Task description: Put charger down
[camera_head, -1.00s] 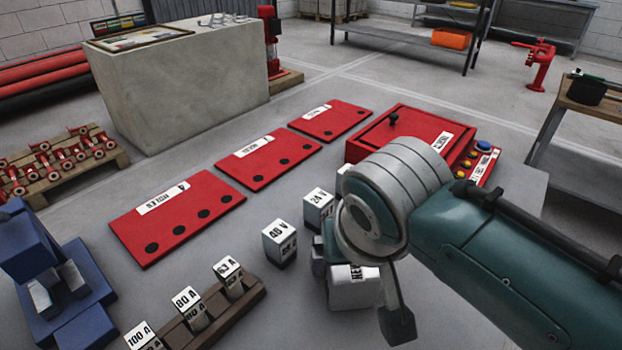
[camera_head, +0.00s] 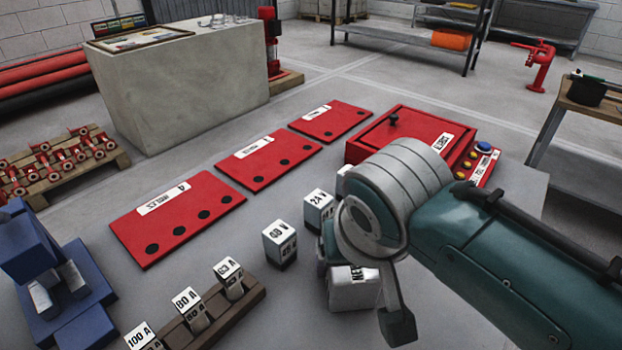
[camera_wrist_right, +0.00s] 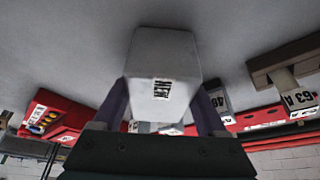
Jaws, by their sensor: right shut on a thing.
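The charger appears to be the pale grey-white box (camera_head: 352,290) with a black-lettered label, partly hidden under my right wrist in the head view. In the right wrist view the box (camera_wrist_right: 165,65) sits between the two fingers of my right gripper (camera_wrist_right: 162,104), which is shut on it. In the head view my right arm and wrist cover most of that gripper. The box is low over the grey table top (camera_head: 285,325); I cannot tell whether its underside touches. My left gripper is not in view.
White blocks marked 48 V (camera_head: 280,245) and 24 V (camera_head: 318,208) stand close left of the box. A brown rack (camera_head: 248,300) holds ampere-marked blocks. Red panels (camera_head: 175,215) and a red case (camera_head: 405,130) lie farther back. A blue fixture (camera_head: 75,325) is at left.

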